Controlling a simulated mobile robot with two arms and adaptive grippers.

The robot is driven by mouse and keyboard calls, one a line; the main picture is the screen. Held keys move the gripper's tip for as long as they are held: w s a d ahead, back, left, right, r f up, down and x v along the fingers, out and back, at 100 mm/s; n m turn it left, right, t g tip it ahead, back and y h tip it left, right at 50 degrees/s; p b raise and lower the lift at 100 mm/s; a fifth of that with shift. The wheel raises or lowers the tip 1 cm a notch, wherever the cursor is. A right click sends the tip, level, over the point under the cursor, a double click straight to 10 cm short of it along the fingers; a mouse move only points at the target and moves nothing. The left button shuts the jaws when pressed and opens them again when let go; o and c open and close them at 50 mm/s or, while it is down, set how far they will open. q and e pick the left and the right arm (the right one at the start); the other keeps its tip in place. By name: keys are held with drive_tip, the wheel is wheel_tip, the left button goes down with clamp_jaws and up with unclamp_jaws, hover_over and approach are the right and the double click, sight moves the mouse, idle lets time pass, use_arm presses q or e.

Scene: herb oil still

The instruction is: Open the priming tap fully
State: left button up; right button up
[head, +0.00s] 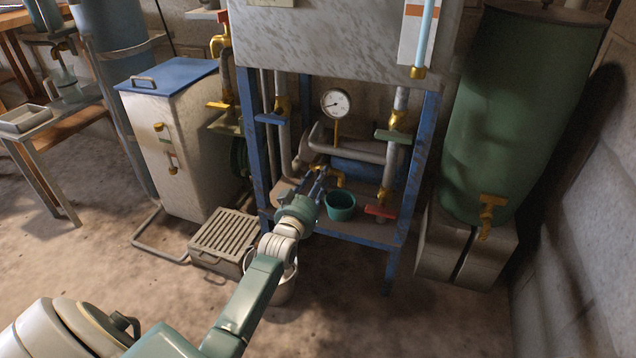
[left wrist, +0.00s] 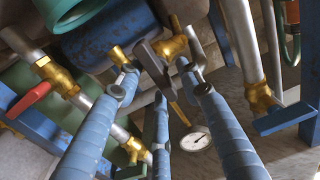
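A brass tap (left wrist: 172,46) with a dark grey lever (left wrist: 152,64) sits low on the pipework, likely the priming tap. In the head view its brass spout (head: 341,178) shows above a teal cup (head: 341,204); the lever is hidden there. My left gripper (head: 316,180) reaches in under the pipes, beside this tap. In the left wrist view the fingers of my left gripper (left wrist: 157,78) are spread, with the lever between their tips. I cannot tell whether a finger touches it. My right gripper is not in view.
Close by are a red-handled valve (head: 381,211), a green-handled valve (head: 392,136), a blue-handled valve (head: 270,118) and a pressure gauge (head: 336,103). Blue frame legs (head: 417,150) flank the space. A green barrel (head: 520,110) stands right; a slatted crate (head: 222,235) sits on the floor.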

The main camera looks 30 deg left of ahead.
use_arm(q)
drive_tip(key=shift+c, duration=0.2)
clamp_jaws()
